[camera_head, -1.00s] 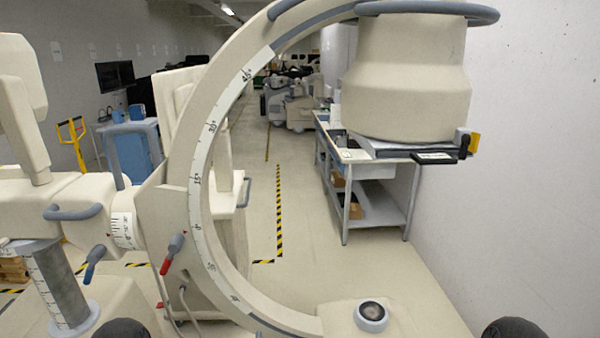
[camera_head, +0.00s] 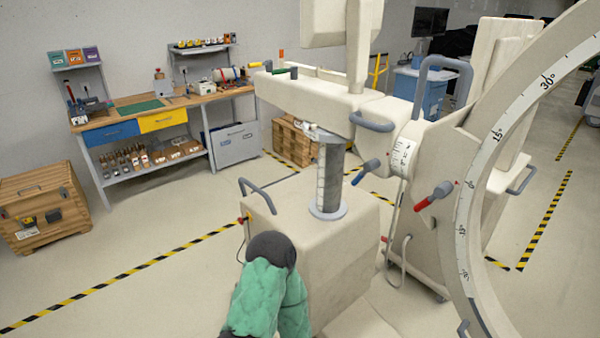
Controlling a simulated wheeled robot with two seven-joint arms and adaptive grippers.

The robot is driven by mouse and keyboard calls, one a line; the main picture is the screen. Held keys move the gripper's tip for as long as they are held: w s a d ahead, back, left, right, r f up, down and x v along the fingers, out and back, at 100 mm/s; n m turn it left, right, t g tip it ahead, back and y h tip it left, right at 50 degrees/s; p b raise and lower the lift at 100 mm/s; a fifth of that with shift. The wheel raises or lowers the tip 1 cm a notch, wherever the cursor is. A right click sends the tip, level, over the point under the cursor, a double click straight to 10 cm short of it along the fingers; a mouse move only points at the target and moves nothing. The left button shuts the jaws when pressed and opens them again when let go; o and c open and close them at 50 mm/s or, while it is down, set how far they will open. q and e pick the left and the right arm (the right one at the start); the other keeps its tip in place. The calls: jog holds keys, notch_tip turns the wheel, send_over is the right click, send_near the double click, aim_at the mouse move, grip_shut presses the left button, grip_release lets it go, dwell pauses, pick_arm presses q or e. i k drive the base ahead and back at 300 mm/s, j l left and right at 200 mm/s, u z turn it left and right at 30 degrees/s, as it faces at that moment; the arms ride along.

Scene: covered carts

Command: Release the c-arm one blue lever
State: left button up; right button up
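The c-arm (camera_head: 463,205) is a cream machine with a large curved arc, marked in degrees, on the right of the head view. A blue lever (camera_head: 365,172) slants down and left from the joint with the white scale ring (camera_head: 402,157), right of the grey column. A red lever (camera_head: 432,196) sits on the arc's holder, further right. One arm of mine, with a green padded sleeve (camera_head: 268,295) and dark joint, rises at bottom centre, well below the blue lever. I see no gripper fingers; neither gripper shows in the view.
The cream base (camera_head: 325,240) with a grey handle (camera_head: 258,195) stands in front. A workbench (camera_head: 150,120) with drawers is at the back left, a wooden crate (camera_head: 45,205) at far left. Open floor with striped tape (camera_head: 130,275) lies between.

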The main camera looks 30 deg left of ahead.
aim_at(369, 166)
jog(key=u, duration=0.65)
